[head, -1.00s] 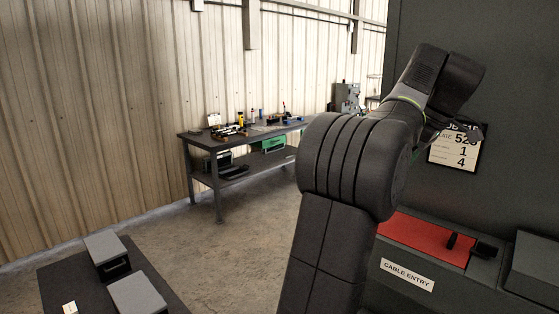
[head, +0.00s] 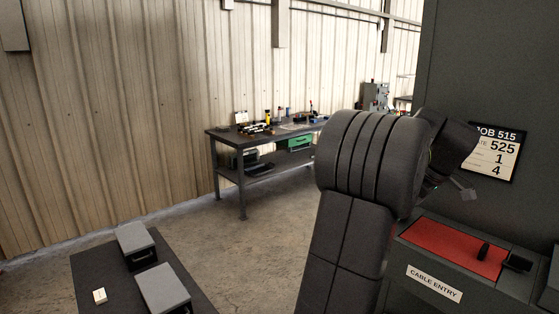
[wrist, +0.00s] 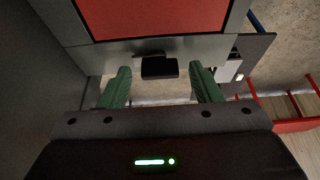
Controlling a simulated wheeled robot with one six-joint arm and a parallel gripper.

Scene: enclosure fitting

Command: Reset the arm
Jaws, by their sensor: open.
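My gripper (wrist: 162,88) shows in the wrist view with its two green fingers spread apart. It is open, and nothing is held between the fingers. A small black block (wrist: 159,67) on the grey edge of the red-topped unit appears beyond the gap between the fingertips. In the head view my dark arm rises in front of the red panel (head: 455,247), its upper links folded toward the job card. The fingers are hard to make out there.
The "CABLE ENTRY" label (head: 434,283) is on the unit's front. A job card (head: 496,152) hangs on the dark cabinet wall. Two grey boxes (head: 163,287) stand on a dark table (head: 92,268) at lower left. A workbench (head: 228,137) with tools stands at the back. The floor between is clear.

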